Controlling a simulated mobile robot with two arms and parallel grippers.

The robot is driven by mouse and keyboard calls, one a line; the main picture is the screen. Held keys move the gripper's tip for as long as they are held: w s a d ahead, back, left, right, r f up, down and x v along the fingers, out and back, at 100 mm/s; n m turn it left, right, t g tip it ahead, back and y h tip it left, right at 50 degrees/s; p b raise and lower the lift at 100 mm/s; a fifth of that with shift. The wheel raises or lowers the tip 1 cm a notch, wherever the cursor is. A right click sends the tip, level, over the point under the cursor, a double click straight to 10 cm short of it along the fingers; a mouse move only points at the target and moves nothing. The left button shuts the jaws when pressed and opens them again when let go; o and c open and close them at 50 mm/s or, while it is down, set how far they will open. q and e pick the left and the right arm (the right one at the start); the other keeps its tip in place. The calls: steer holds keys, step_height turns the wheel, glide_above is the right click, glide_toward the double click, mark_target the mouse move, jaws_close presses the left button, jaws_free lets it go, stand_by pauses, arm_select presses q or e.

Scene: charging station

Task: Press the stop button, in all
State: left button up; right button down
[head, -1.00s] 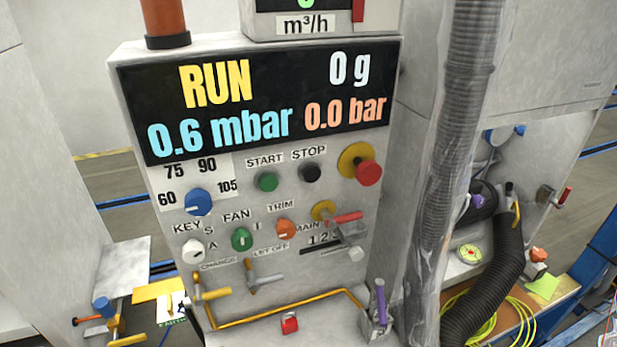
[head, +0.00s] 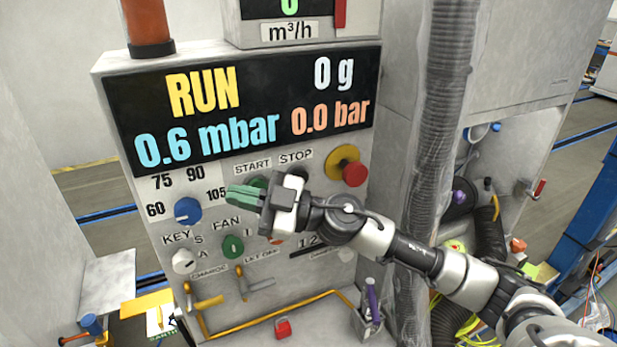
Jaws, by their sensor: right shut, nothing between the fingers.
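The control panel (head: 130,215) faces me. Its display (head: 240,115) reads RUN, 0 g, 0.6 mbar and 0.0 bar. The STOP label (head: 296,156) is at the panel's upper middle. The black stop button below it is mostly hidden behind my right gripper. The green start button (head: 258,181) shows partly under the START label, just above the fingers. My right gripper (head: 234,194) is shut and empty, its green fingers pointing left in front of the panel. I cannot tell whether it touches the panel. My left gripper is not in view.
A red mushroom button (head: 355,174) on a yellow collar sits right of the STOP label. A blue knob (head: 187,210), a white key knob (head: 185,261) and a green fan knob (head: 232,247) are nearby. A ribbed hose (head: 445,90) hangs right of the panel.

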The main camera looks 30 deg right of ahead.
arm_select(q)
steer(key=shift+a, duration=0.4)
arm_select(e)
steer(key=s+d+r+m+g+h, duration=0.1)
steer(key=d+g+h, duration=0.1)
steer(key=d+h, duration=0.4)
steer(key=s+d+r+m+g+h, duration=0.1)
steer(key=s+d+r+g+h, duration=0.1)
steer(key=d+h, duration=0.5)
steer(key=d+g, duration=0.1)
steer(key=d, duration=0.4)
steer(key=shift+s+d+r, duration=0.2)
steer(key=shift+s+r, duration=0.1)
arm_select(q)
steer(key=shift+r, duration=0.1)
arm_select(e)
steer(key=shift+a, duration=0.1)
steer(key=w+a+f+p, duration=0.1)
steer(key=w+f+p, duration=0.1)
steer(key=w, duration=0.1)
steer(key=w+a+f+p, duration=0.1)
steer(key=w+f+p, duration=0.1)
steer(key=w+f, duration=0.1)
steer(key=w+a+f+p, duration=0.1)
steer(key=w+f+p, duration=0.1)
steer(key=w+f, duration=0.1)
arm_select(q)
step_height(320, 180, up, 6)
